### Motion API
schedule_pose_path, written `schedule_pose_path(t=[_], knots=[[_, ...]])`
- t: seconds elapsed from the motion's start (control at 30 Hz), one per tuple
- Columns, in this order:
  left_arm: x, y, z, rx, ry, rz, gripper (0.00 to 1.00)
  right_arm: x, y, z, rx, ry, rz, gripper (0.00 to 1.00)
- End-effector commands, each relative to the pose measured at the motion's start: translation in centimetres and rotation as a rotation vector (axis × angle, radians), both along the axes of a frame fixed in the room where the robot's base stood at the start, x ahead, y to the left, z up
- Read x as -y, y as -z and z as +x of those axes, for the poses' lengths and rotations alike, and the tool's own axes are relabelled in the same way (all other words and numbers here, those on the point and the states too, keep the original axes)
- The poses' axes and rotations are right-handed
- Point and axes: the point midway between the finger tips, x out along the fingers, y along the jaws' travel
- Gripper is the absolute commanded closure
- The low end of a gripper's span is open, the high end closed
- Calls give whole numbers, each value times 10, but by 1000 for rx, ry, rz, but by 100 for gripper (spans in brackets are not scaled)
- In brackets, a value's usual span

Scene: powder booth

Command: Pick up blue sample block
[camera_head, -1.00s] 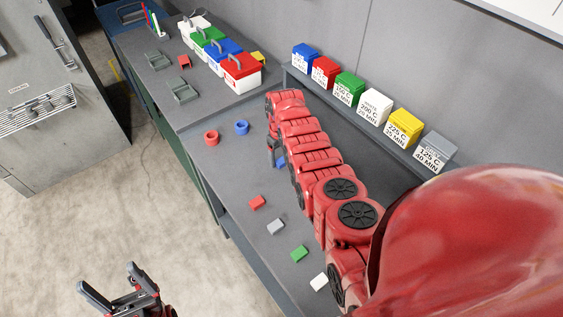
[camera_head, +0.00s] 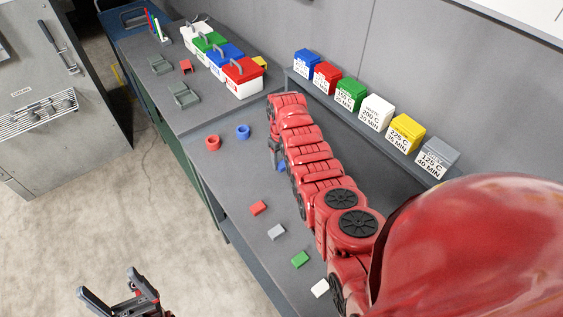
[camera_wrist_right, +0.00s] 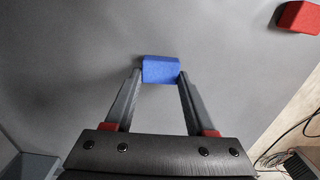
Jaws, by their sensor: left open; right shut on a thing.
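The blue sample block (camera_head: 281,166) is mostly hidden behind my right arm in the head view; only a small part shows. In the right wrist view the blue block (camera_wrist_right: 160,67) sits between the fingertips of my right gripper (camera_wrist_right: 160,76), which is shut on it. The grey bench surface is right behind the block; I cannot tell whether the two touch. In the head view my right gripper (camera_head: 275,153) is partly hidden by its arm. My left gripper (camera_head: 108,290) is open and empty over the floor, left of the bench.
Red (camera_head: 259,208), grey (camera_head: 276,232), green (camera_head: 300,259) and white (camera_head: 320,288) blocks lie on the bench nearer me. Labelled boxes line a shelf (camera_head: 315,96) behind the arm.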

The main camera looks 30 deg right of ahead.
Motion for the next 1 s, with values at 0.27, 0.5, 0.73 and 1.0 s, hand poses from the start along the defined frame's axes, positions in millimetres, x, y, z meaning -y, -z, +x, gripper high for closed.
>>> schedule_pose_path(t=[0.27, 0.5, 0.73, 1.0], knots=[[0, 17, 0, 0, 0, 0, 15, -2, -25, -2, 7, 0, -2, 100], [0, 20, 0, 0, 0, 0, 15, -11, -25, -23, 2, -1, -1, 100], [0, -34, 0, 0, 0, 0, 15, -28, -41, -57, -3, -1, -1, 100], [0, -85, 0, 0, 0, 0, 15, -51, -45, -101, -1, -3, 0, 100]])
